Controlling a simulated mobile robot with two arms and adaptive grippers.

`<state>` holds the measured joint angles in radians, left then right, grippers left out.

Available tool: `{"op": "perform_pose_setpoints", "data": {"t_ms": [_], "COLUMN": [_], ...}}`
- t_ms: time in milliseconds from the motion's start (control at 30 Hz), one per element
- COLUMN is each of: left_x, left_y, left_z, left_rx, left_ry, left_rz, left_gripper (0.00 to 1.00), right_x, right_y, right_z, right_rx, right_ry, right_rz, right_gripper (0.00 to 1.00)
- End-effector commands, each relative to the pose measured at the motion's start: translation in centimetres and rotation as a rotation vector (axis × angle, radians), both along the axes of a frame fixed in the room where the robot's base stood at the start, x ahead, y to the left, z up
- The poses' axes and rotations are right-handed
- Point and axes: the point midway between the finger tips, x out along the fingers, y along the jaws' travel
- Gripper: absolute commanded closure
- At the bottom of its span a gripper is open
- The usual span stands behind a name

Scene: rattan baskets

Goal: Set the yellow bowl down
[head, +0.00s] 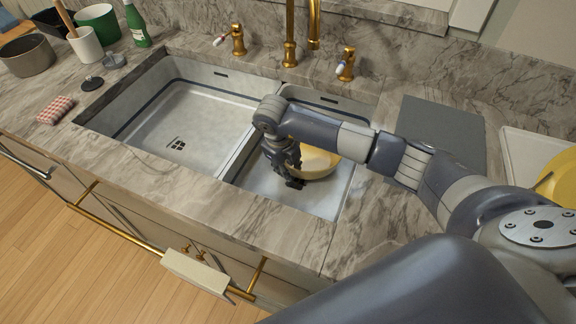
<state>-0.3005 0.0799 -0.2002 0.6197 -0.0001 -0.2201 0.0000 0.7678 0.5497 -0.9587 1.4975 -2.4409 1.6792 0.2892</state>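The yellow bowl (320,164) is low in the right basin of the sink (258,195), partly hidden behind my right arm. My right gripper (291,182) reaches down into this basin at the bowl's left edge, with its fingertips close to the basin floor. The fingers overlap the bowl's edge in the picture, and I cannot tell whether they grip it or only stand beside it. I cannot tell whether the bowl rests fully on the basin floor. My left gripper is not in view.
The left basin (190,112) is empty. A gold faucet (290,35) stands behind the sink. A grey board (445,125) and a white tray (515,160) with a yellow dish (560,172) are at right. Pots, a green bottle (136,25) and a checked sponge (55,109) are at left.

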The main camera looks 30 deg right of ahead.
Motion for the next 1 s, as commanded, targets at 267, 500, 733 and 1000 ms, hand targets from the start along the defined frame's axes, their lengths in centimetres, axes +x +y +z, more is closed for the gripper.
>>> {"op": "perform_pose_setpoints", "data": {"t_ms": [267,500,733,1000], "left_x": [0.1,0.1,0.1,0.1], "left_y": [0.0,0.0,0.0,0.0], "left_z": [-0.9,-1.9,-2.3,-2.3], "left_rx": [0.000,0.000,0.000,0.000], "left_ry": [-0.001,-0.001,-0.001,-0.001], "left_rz": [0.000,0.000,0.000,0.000], "left_gripper": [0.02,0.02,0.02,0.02], "right_x": [-0.1,-0.6,-0.9,-1.0], "right_y": [0.7,1.8,2.3,2.3], "right_z": [4.0,8.9,11.5,11.9], "right_rx": [0.000,0.001,0.001,0.000], "right_ry": [-0.007,-0.006,-0.002,0.000], "right_rz": [0.001,0.001,0.000,0.000], "right_gripper": [0.75,0.75,0.75,0.75]}}
